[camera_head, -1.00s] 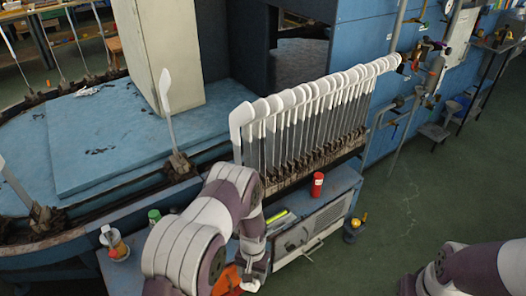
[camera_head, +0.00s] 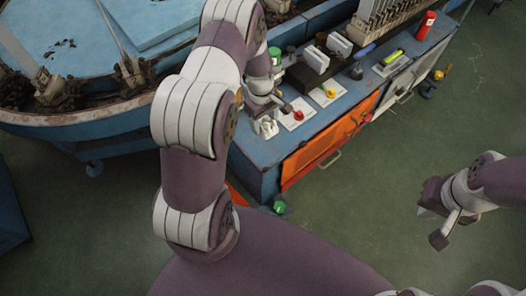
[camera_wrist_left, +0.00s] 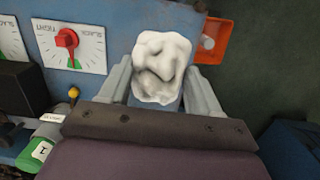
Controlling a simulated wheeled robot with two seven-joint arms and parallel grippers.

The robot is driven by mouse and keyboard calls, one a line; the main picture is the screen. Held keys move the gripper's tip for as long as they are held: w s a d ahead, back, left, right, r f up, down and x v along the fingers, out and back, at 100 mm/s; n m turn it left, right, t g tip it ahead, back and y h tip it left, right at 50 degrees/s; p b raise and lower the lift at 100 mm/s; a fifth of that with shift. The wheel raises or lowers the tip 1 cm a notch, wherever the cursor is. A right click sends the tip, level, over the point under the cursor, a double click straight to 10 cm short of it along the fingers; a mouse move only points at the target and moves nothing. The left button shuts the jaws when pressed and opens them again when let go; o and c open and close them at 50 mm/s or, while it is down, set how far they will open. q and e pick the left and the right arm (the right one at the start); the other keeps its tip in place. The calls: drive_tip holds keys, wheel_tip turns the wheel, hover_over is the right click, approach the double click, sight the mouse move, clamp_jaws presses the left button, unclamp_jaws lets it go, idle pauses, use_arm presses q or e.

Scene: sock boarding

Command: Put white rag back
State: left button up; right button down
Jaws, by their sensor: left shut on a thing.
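The white rag (camera_wrist_left: 161,62) is a crumpled lump between the two fingers of my left gripper (camera_wrist_left: 158,88) in the left wrist view. The gripper is shut on it. In the head view the rag (camera_head: 265,128) shows as a small white patch at my left gripper (camera_head: 262,117), over the left end of the blue cabinet top (camera_head: 312,128). I cannot tell whether the rag touches the top. My right gripper (camera_head: 433,224) is open and empty over the green floor, well to the right of the cabinet.
Dial plates with a red knob (camera_wrist_left: 67,39) and a yellow knob (camera_head: 331,93) lie close to my left gripper. A green-capped bottle (camera_wrist_left: 37,153), an orange door (camera_head: 330,145) and a red can (camera_head: 426,25) are nearby.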

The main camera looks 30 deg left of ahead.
use_arm(q)
wheel_tip(320, 180, down, 9)
drive_tip(key=shift+d+f+b, duration=0.1)
drive_tip(key=shift+f+b, duration=0.1)
drive_tip(key=shift+b, duration=0.85)
drive_tip(key=shift+w, duration=0.1)
